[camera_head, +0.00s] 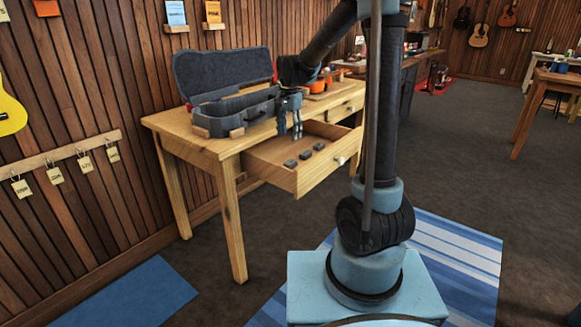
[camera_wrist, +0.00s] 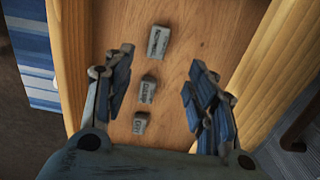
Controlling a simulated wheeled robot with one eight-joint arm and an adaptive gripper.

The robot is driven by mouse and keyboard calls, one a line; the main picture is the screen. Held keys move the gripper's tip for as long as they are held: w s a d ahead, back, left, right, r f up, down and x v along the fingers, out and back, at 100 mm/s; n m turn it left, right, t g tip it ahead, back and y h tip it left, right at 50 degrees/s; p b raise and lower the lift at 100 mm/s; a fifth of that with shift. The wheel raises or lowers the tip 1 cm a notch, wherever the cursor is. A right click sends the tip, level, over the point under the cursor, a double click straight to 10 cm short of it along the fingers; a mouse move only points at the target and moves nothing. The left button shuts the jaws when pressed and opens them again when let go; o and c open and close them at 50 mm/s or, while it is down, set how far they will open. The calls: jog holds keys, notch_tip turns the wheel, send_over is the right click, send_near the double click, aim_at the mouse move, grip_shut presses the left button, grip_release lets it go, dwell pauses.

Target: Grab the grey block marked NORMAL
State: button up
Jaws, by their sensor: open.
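Three small grey blocks lie in a row in the open drawer (camera_head: 268,161). In the wrist view there is a far block (camera_wrist: 158,41), a middle block (camera_wrist: 147,90) and a near block (camera_wrist: 140,123). Each bears dark lettering too small and blurred for me to read surely, so I cannot tell which is marked NORMAL. In the head view they show as a left block (camera_head: 291,163), a middle one (camera_head: 305,155) and a right one (camera_head: 319,146). My gripper (camera_head: 291,135) is open and empty, pointing down above the drawer, with the blocks between its fingers (camera_wrist: 161,62) in the wrist view.
The drawer's wooden walls (camera_wrist: 268,75) rise on both sides of the blocks. On the wooden table (camera_head: 215,146) stands an open grey case (camera_head: 228,112), close to my gripper. A shut drawer (camera_head: 345,108) is beside the open one. Bare drawer floor surrounds the blocks.

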send_over(290, 161)
notch_tip(290, 161, down, 8)
jog(key=shift+s+a+r, duration=0.1)
jog(key=shift+s, duration=0.05)
jog(key=shift+d+f, duration=0.2)
jog(key=shift+f, duration=2.5)
jog(key=c, duration=1.1)
